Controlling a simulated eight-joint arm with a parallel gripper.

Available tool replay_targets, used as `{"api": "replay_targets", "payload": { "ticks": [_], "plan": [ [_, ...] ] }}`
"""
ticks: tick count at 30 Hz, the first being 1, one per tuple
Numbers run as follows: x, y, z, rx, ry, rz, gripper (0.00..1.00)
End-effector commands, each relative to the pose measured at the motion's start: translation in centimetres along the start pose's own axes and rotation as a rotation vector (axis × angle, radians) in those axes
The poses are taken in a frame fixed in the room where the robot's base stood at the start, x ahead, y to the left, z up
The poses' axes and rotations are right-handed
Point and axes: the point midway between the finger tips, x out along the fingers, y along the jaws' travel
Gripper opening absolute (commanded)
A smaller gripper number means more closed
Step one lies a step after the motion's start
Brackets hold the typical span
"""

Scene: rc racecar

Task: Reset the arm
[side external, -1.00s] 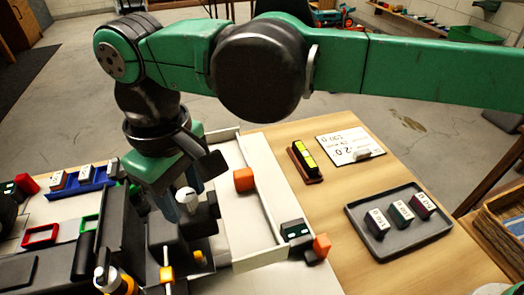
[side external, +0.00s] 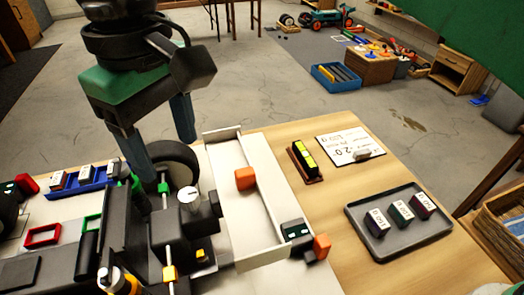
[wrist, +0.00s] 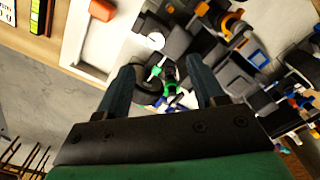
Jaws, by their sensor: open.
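My green and black gripper (side external: 160,135) is open and raised above the table, with its two blue-grey fingers pointing down and spread apart. In the wrist view my gripper (wrist: 160,80) shows nothing between its fingers; the car parts lie below it. The black racecar chassis (side external: 140,235) sits at the lower left, with a dark wheel (side external: 175,165) at its far end, partly behind a finger. A white-topped knob (side external: 188,196) stands on the chassis.
A white tray (side external: 262,215) holds an orange block (side external: 245,178). A grey tray (side external: 385,245) with several labelled blocks stands at the right. A yellow-and-black level (side external: 306,160) and a written card (side external: 350,146) lie behind it.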

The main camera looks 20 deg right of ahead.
Motion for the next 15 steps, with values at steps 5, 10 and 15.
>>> {"api": "replay_targets", "payload": {
  "ticks": [5, 10, 15],
  "plan": [
    [0.0, 0.0, 0.0, 0.0, 0.0, 0.0, 0.62],
    [-0.4, 1.3, 0.1, 0.025, 0.017, -0.002, 0.62],
    [-1.7, 7.1, 1.2, 0.138, 0.104, -0.004, 0.62]
  ]
}}
